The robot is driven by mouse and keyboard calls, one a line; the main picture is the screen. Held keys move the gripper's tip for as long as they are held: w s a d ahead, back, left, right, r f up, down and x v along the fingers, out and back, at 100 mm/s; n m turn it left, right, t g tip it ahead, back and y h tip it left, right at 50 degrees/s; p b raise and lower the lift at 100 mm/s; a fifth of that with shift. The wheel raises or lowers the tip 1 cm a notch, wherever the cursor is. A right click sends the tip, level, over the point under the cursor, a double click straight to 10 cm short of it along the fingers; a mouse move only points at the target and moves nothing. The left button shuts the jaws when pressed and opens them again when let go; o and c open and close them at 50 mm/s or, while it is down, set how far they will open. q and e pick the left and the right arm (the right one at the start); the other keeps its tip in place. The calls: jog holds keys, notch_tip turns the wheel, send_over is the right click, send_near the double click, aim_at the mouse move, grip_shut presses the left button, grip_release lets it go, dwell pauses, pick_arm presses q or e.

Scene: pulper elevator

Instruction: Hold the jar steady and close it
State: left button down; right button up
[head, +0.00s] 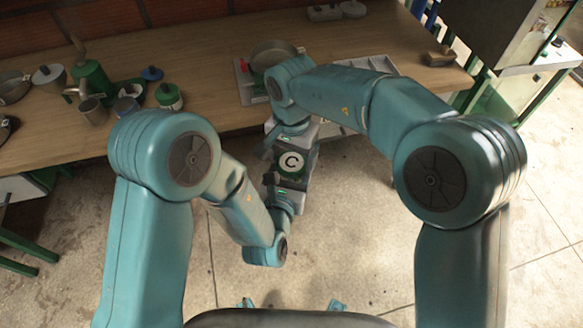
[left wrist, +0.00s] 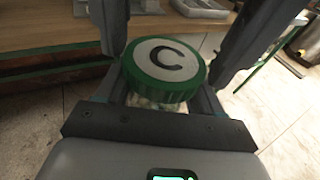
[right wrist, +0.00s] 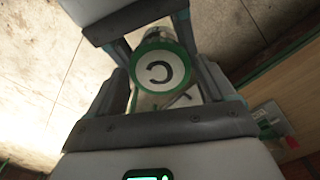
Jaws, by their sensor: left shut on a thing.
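The jar has a green lid with a white top and a black letter C (head: 291,163). It is between my two grippers, in front of the table. My left gripper (head: 284,190) is shut on the jar from the near side. In the left wrist view the lid (left wrist: 165,70) is at the centre, with pale contents just below it. My right gripper (head: 290,138) reaches in from the table side. In the right wrist view the lid (right wrist: 162,72) is between its fingers, which look open. Whether the lid is seated on the jar cannot be told.
The wooden table (head: 210,65) is behind the grippers. Green containers (head: 168,96) and metal cups (head: 93,110) stand at left. Tiled floor (head: 355,220) is clear below.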

jog(key=shift+o, duration=0.5)
jog(key=shift+r, duration=0.15)
jog(key=shift+r, duration=2.15)
jog(key=shift+c, duration=0.4)
notch_tip(320, 180, up, 4)
jog(key=n, duration=0.3)
jog(key=shift+f, duration=0.25)
jog(key=shift+f, duration=4.05)
